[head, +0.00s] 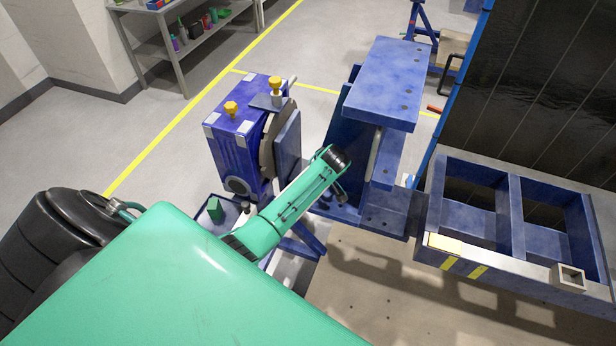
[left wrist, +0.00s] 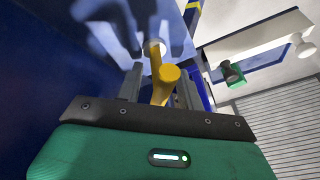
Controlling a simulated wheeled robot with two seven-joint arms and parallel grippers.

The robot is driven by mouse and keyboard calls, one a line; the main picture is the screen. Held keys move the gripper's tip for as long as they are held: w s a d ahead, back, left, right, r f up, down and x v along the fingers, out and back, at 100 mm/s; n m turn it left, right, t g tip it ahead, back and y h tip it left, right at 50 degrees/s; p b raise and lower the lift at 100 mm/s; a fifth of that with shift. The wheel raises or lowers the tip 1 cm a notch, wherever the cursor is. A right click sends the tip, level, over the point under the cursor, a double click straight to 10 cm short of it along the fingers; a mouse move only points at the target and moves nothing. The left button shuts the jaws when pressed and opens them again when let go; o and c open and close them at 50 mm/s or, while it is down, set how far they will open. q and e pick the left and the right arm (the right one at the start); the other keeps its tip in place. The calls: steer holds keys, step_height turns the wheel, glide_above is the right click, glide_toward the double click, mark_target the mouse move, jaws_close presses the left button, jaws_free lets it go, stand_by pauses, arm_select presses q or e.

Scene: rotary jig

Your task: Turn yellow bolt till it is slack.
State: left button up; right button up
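In the left wrist view a yellow bolt (left wrist: 168,75) with a rounded head and a yellow stem stands between the two grey fingers of my left gripper (left wrist: 160,88). The fingers are apart, with a gap visible beside the bolt. In the head view two yellow knob-like bolts, a near one (head: 231,108) and a far one (head: 275,84), sit on top of the blue rotary jig block (head: 235,150). I cannot tell whether either is the one in the wrist view. My green left arm hides the area below the jig, and its fingers are not clear there. My right gripper is not seen.
A blue upright stand with a flat top (head: 385,80) rises close to the arm's end. A blue frame with open bays (head: 470,240) stands at the right. A small green block (head: 215,208) sits in a blue tray. A grey shelf (head: 180,50) stands far back.

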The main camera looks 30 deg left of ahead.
arm_select(q)
steer(key=b+v, duration=0.2)
steer(key=v, duration=0.5)
steer(key=shift+r+b, duration=0.2)
steer(key=shift+b, duration=0.15)
steer(key=shift+c, duration=0.5)
